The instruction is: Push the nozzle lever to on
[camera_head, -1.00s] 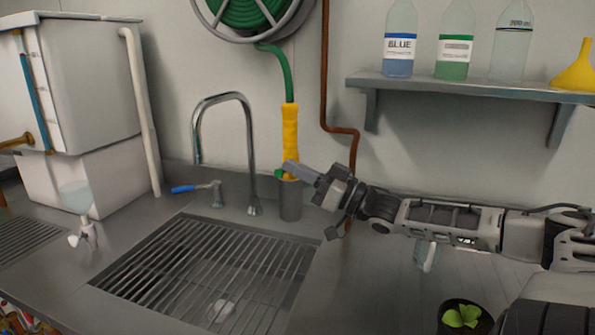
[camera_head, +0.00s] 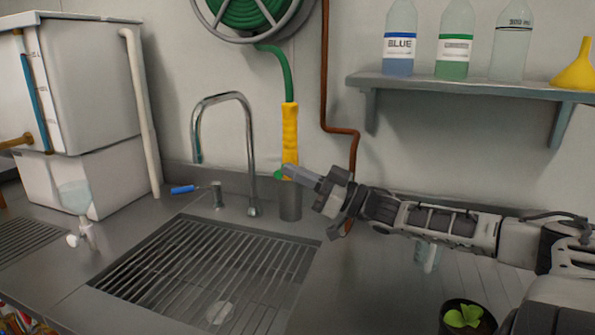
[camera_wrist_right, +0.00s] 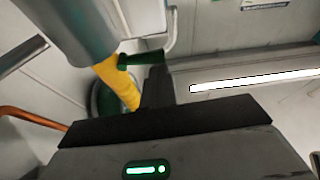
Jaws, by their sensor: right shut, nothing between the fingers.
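The nozzle (camera_head: 290,130) has a yellow grip on the end of a green hose and hangs upright, its lower end in a grey metal cup (camera_head: 290,202). Its small green lever (camera_head: 279,175) shows at the left of the grip's lower end. In the right wrist view the yellow grip (camera_wrist_right: 118,80) and the green lever (camera_wrist_right: 140,58) are close to the fingers. My right gripper (camera_head: 288,170) is shut and empty, its tip in front of the nozzle's lower end by the lever. I cannot tell whether it touches the lever. My left gripper is out of view.
A sink with a grate (camera_head: 180,265), a curved faucet (camera_head: 252,160) and a blue-handled tap (camera_head: 184,189) lie left of the nozzle. A shelf (camera_head: 450,87) with bottles is above my right arm. A potted seedling (camera_head: 462,316) stands at the front right.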

